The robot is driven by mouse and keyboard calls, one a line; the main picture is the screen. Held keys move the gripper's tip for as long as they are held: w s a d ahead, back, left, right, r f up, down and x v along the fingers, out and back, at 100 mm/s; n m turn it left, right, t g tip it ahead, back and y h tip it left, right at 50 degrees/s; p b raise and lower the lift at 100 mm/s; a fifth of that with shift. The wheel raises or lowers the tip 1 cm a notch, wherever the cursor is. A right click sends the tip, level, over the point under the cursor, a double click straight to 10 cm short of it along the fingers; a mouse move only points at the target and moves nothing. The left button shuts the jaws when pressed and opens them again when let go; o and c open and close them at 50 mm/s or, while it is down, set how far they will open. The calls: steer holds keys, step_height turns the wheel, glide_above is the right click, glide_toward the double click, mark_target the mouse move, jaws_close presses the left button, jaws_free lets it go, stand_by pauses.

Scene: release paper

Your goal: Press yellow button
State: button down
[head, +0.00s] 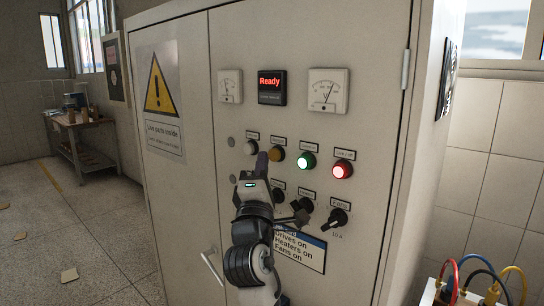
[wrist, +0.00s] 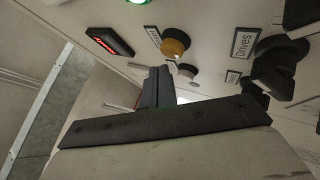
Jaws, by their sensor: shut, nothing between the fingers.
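The yellow button (head: 277,154) sits in the upper row on the grey cabinet door, between a white button (head: 251,147) and a lit green button (head: 307,160). My gripper (head: 262,162) is shut and empty, its fingertips pointing at the panel just left of the yellow button in the head view. In the wrist view, the yellow button (wrist: 176,42) shows just beyond the shut fingertips of my gripper (wrist: 159,72), slightly to their right. I cannot tell whether the fingertips touch the panel. The button's left edge is close to the fingers in the head view.
A lit red button (head: 343,169) is at right. Black rotary knobs (head: 337,217) stick out below, partly behind my arm. A display reading Ready (head: 270,86) sits above between two gauges. A box with coloured cables (head: 470,290) stands at lower right. Open floor lies left.

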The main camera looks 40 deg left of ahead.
steer(key=shift+s+a, duration=0.2)
steer(key=shift+s, duration=2.25)
